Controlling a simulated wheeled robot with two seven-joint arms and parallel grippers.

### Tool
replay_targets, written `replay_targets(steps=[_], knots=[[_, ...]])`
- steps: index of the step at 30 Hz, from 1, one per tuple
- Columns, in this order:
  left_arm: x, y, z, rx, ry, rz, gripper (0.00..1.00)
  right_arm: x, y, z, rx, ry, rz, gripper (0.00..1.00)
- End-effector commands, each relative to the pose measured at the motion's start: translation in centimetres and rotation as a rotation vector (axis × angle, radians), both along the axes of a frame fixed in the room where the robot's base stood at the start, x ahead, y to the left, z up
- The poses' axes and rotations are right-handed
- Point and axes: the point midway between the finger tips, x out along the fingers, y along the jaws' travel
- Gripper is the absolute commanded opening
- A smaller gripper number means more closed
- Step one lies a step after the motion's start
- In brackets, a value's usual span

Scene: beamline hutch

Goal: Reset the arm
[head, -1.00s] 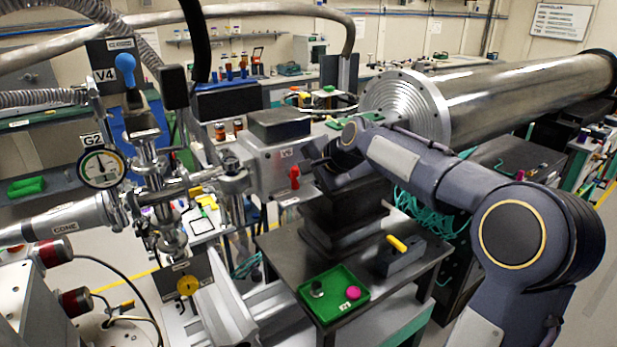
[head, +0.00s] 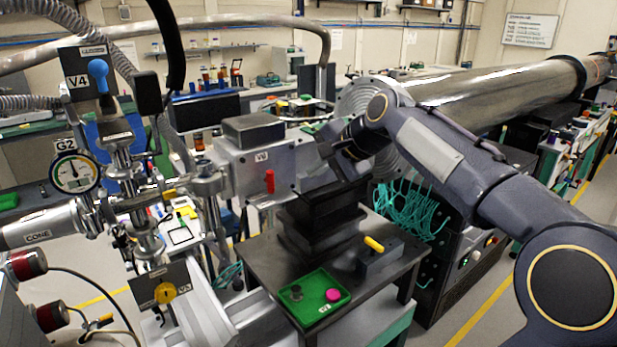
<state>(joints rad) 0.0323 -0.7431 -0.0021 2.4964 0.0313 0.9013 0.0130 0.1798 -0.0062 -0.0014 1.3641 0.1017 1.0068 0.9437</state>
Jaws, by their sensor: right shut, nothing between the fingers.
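My right arm comes in from the right edge, and its gripper (head: 332,147) is beside the right side of the grey box labelled V6 (head: 258,165). The gripper is dark, small and partly lost against the dark parts behind it. Its fingers are shut with nothing between them. A gap to the box is hard to judge. A red lever (head: 269,181) stands upright on the front of the box. My left gripper is not in view.
A dark table (head: 258,258) holds a green tray (head: 345,296) with a pink round piece (head: 333,295) and a dark knob, and a block with a yellow handle (head: 373,244). A large metal tube (head: 490,88) runs behind my arm. Gauge G2 (head: 74,173) and valve pipes crowd the left.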

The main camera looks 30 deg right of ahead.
Motion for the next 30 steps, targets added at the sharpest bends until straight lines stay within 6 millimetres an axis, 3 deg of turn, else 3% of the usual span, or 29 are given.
replay_targets(steps=[20, 23, 26, 30], knots=[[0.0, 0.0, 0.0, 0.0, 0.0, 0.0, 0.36, -0.9, 0.3, -0.1, -0.016, 0.002, 0.021, 0.0], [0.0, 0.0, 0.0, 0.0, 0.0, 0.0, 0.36, -3.4, 1.7, -1.3, -0.074, 0.005, 0.097, 0.0], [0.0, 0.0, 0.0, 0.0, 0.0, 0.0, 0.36, -7.7, 4.2, -3.9, -0.174, 0.007, 0.238, 0.0], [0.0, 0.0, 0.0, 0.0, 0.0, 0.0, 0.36, -15.0, 8.2, -9.3, -0.34, 0.001, 0.484, 0.0]])
